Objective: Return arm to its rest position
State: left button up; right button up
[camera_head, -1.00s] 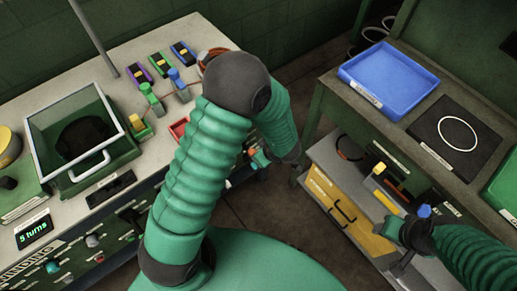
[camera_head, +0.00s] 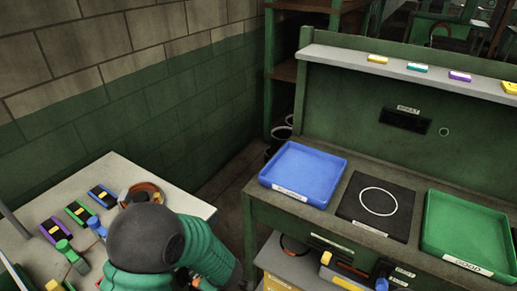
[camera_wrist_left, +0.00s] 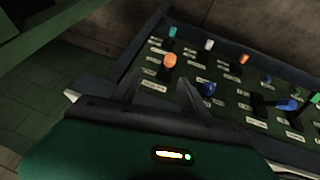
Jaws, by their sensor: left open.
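My left arm, in a ribbed green sleeve with a dark round elbow (camera_head: 146,238), comes in at the bottom left of the head view, over the edge of the left bench. Its gripper is cut off or hidden there. In the left wrist view, my left gripper (camera_wrist_left: 160,88) has its two dark fingers apart with nothing held between them. Beyond the fingers is a dark panel with labelled knobs, among them an orange knob (camera_wrist_left: 170,60) and a blue knob (camera_wrist_left: 208,89). My right arm and gripper are not in view.
The left bench (camera_head: 115,172) carries coloured blocks and a coiled ring (camera_head: 142,192). The right bench holds a blue tray (camera_head: 303,171), a black mat with a white circle (camera_head: 375,225) and a green tray (camera_head: 468,228). A floor gap (camera_head: 229,193) lies between the benches.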

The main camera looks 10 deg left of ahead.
pick_arm(q)
jog(key=d+r+m+t+h, duration=0.2)
jog(key=d+r+m+h, duration=0.3)
jog(key=r+m, duration=0.3)
jog(key=s+a+r+m+g, duration=0.2)
jog(key=s+m, duration=0.3)
jog(key=s, duration=0.6)
jog(key=shift+s+a+r+m+g+y, duration=0.25)
jog(key=shift+s+a+m+g, duration=0.2)
jog(key=shift+g, duration=0.25)
